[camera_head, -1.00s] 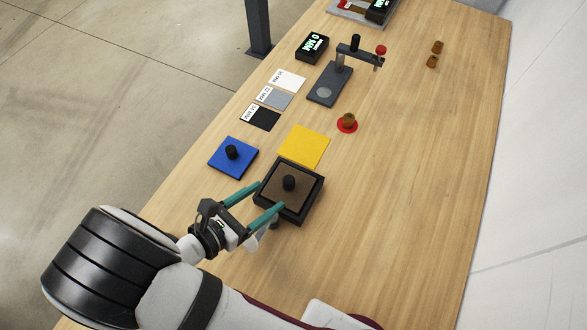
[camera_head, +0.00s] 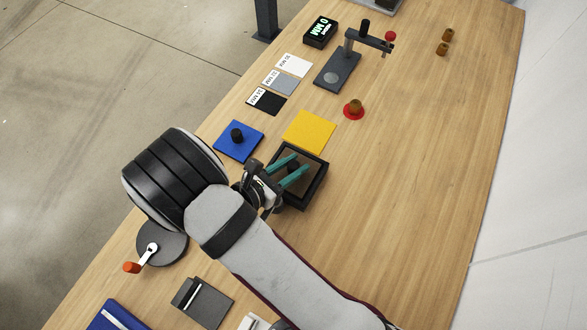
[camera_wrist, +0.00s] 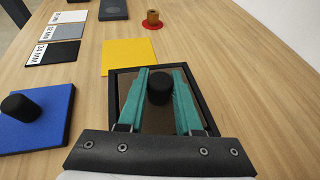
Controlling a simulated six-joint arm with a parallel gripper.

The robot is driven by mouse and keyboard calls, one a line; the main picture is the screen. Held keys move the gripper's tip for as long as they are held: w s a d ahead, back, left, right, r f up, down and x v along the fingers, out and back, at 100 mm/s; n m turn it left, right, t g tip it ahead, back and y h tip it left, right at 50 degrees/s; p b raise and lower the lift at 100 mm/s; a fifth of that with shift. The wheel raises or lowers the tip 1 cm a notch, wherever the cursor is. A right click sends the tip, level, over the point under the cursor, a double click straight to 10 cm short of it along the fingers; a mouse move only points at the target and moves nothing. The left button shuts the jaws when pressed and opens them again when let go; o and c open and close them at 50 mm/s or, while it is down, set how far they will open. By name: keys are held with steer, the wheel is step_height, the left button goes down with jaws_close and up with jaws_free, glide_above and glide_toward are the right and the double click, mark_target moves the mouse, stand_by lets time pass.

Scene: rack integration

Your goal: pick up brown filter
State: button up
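The brown filter (camera_head: 312,173) is a flat brown square plate with a black knob (camera_wrist: 160,87) standing up from it. It sits inside a black square frame tray (camera_head: 315,192). My gripper (camera_head: 293,167) has two teal fingers that reach over the tray, one on each side of the knob. The fingers cover parts of the plate. I see no clear lift of the plate out of the tray.
A yellow square (camera_head: 309,132) lies just beyond the tray. A blue plate with a black knob (camera_head: 238,141) lies to the left. Labelled cards (camera_head: 280,83), a dark stand (camera_head: 337,72) and a red disc with a brown piece (camera_head: 354,109) are farther back.

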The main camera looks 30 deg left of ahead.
jaws_close()
steer(key=shift+r, duration=0.1)
